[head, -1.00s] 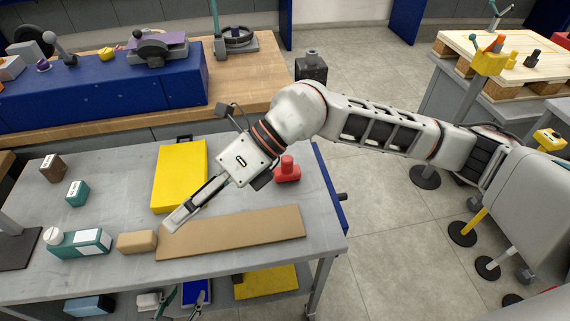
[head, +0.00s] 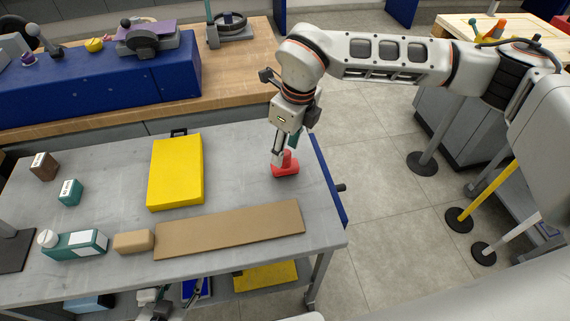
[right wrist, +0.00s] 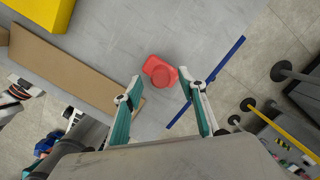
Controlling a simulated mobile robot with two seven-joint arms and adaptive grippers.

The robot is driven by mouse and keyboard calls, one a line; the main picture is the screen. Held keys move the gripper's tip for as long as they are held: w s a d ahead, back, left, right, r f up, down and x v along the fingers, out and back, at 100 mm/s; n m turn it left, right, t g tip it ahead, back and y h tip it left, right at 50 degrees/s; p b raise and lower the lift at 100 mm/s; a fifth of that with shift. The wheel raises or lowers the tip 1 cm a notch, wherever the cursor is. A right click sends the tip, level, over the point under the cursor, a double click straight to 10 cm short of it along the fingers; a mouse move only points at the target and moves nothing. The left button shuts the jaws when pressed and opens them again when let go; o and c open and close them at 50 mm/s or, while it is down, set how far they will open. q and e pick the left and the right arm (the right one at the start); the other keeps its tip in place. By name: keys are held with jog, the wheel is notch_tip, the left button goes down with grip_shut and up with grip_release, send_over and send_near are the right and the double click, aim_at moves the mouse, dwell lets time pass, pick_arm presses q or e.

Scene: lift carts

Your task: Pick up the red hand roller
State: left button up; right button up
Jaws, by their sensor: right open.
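The red hand roller (head: 287,168) rests on the grey cart top near its right edge. It also shows in the right wrist view (right wrist: 158,73), just beyond and between my fingertips. My right gripper (head: 283,156) points down over the roller, and its fingers hide part of it in the head view. In the right wrist view the right gripper (right wrist: 161,88) is open and empty, with its two fingers wide apart. What seems to be my left gripper (head: 178,300) shows partly at the bottom of the head view, low by the cart's front; its jaw state is unclear.
A brown board (head: 230,230) lies in front of the roller, and a yellow case (head: 175,172) stands to the left. A blue bar (head: 328,185) runs along the cart's right edge. Small boxes and a teal carton (head: 75,246) stand at the left.

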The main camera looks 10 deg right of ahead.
aim_at(286, 152)
jog(key=shift+w+a+f, duration=0.1)
jog(key=shift+w+f, duration=0.05)
jog(key=shift+f, duration=1.35)
jog(key=shift+c, duration=0.4)
grip_shut()
jog(key=shift+r, duration=0.1)
notch_tip(286, 152, up, 20)
jog(key=shift+b, duration=0.35)
